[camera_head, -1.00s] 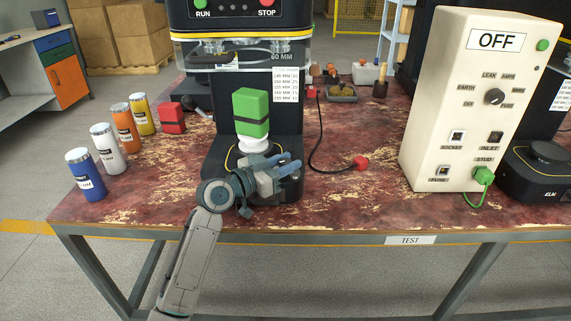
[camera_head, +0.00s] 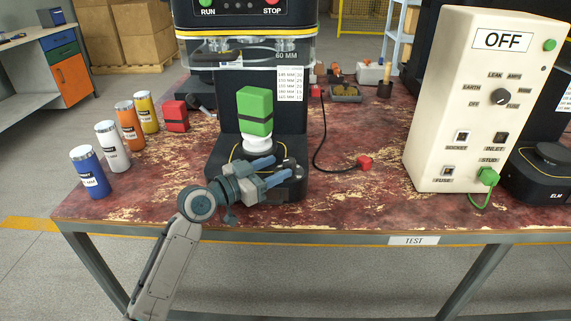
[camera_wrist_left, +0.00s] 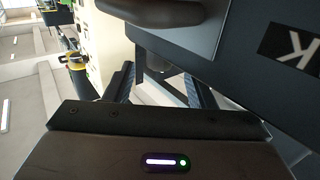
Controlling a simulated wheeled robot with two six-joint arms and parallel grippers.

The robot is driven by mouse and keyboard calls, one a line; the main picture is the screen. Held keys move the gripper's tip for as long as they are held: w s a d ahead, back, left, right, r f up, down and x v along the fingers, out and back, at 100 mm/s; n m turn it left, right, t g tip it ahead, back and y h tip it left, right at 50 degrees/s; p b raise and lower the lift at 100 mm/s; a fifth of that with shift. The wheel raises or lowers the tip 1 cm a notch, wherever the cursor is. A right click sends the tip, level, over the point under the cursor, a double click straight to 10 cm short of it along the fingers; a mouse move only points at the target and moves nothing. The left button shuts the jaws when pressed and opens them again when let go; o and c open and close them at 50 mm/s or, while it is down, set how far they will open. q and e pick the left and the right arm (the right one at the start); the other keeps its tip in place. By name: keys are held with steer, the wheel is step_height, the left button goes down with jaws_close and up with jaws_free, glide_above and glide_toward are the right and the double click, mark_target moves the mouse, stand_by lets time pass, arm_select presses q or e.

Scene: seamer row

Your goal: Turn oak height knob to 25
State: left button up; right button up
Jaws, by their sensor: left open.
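The dark seamer (camera_head: 287,120) stands at the middle of the table, with a green block on a white round piece on its base. Its column carries a "60 MM" marking and a card of MM values (camera_head: 289,84). My left gripper (camera_head: 281,167) is open at the front right of the seamer's base. In the left wrist view the two fingers (camera_wrist_left: 160,80) are spread, with a greyish rounded part between or beyond them, perhaps the height knob. A dark panel with a "K" label (camera_wrist_left: 292,45) is close by. The knob's setting cannot be read. My right gripper is not in view.
Blue, white, orange and yellow cans (camera_head: 134,125) and a red block (camera_head: 175,116) are on the left. A black cable ends in a red plug (camera_head: 364,162). A cream test box reading "OFF" (camera_head: 470,110) stands at the right. The table's front edge is near my left arm.

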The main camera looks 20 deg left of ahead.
arm_select(q)
steer(key=v, duration=0.6)
